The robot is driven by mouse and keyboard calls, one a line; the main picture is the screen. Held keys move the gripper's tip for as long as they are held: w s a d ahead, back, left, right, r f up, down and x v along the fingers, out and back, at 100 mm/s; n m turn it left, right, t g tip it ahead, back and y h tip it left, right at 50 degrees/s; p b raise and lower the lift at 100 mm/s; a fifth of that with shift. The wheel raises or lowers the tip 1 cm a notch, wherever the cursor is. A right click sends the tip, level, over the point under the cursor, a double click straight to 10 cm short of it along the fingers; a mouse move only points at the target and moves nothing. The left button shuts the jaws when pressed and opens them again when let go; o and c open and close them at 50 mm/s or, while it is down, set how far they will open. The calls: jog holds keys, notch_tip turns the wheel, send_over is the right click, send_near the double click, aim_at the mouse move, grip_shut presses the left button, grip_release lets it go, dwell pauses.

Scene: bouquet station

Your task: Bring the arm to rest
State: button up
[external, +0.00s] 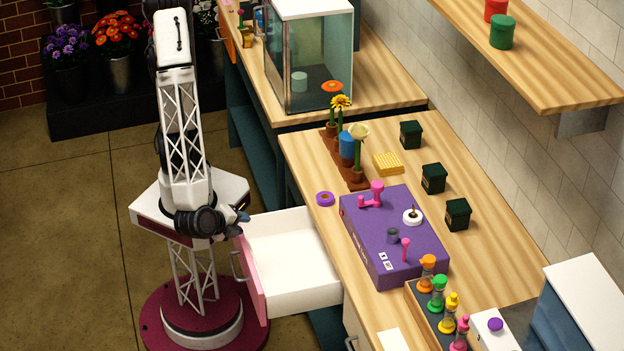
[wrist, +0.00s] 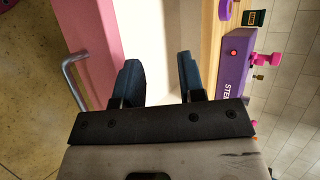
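My gripper (external: 241,217) hangs at the end of my folded arm, beside the left end of the pulled-out drawer in the external view. In the wrist view my gripper (wrist: 158,66) has its two dark blue fingers apart, with nothing between them. The drawer (external: 290,262) has a pink front, a grey handle and a white inside that looks empty. In the wrist view the drawer's pink front (wrist: 92,40) and its handle (wrist: 72,85) lie to the left of the fingers. I cannot tell how high the fingers are above the drawer.
A purple station box (external: 380,250) with pink levers stands on the wooden bench, right of the drawer. Potted flowers (external: 358,150), dark green boxes (external: 434,178) and a glass cabinet (external: 310,60) stand farther back. The floor (external: 80,230) left of my arm is clear.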

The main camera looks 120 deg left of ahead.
jog(key=s+a+r+n+h, duration=0.2)
jog(key=s+a+r+h, duration=0.2)
jog(key=a+r, duration=0.6)
jog(key=s+a+r+n+h, duration=0.3)
jog(key=a+r+h, duration=0.4)
jog(key=a+r, duration=0.4)
jog(key=shift+s+a+n+g, duration=0.3)
jog(key=shift+s+g, duration=0.1)
jog(key=shift+s, duration=0.2)
